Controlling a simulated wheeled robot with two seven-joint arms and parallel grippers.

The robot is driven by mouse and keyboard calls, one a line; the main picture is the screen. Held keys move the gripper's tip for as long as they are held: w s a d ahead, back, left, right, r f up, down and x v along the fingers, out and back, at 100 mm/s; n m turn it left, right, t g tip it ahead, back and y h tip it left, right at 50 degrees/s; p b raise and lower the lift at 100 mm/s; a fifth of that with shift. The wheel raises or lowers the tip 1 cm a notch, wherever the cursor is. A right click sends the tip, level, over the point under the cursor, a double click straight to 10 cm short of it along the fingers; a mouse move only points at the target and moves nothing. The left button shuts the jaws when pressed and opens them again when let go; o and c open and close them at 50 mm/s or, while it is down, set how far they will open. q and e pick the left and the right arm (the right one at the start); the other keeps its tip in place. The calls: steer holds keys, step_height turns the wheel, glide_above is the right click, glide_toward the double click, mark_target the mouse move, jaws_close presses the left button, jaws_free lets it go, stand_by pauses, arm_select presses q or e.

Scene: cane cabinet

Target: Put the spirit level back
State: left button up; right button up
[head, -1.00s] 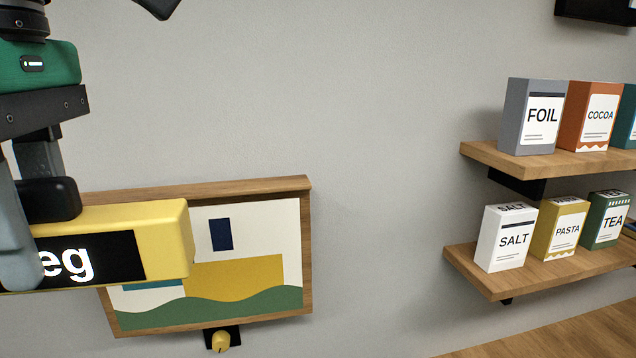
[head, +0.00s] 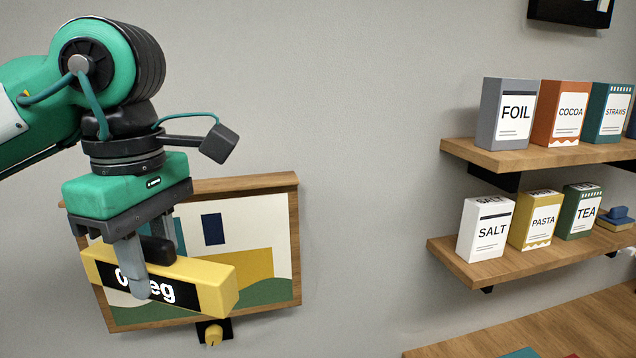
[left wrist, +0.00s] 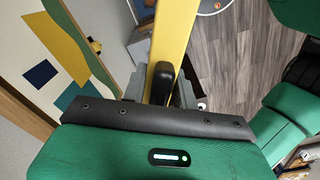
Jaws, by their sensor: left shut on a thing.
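The yellow spirit level (head: 213,280) has a black panel with white lettering, partly covered by a finger. My left gripper (head: 152,270) is shut on it and holds it in the air, in front of the framed picture's lower left part. In the head view the level tilts slightly down to the right. In the left wrist view the level (left wrist: 172,35) runs up from between the fingers of my left gripper (left wrist: 160,90). My right gripper is not in view.
The wooden-framed picture (head: 245,268) hangs on the grey wall, with a yellow knob (head: 213,334) below it. At right, an upper shelf (head: 520,159) and a lower shelf (head: 490,267) hold several boxes. A wooden surface (head: 560,330) is at lower right. The wall between is clear.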

arm_select(q)
steer(key=w+a+f+m, duration=0.1)
steer(key=w+f+m, duration=0.2)
steer(key=f, duration=0.8)
steer(key=w+a+f+m, duration=0.1)
steer(key=w+f+m, duration=0.3)
steer(key=f+m, duration=0.3)
steer(key=w+a+f+m, duration=0.2)
steer(key=f+m, duration=0.3)
steer(key=f, duration=1)
steer(key=shift+w, duration=0.65)
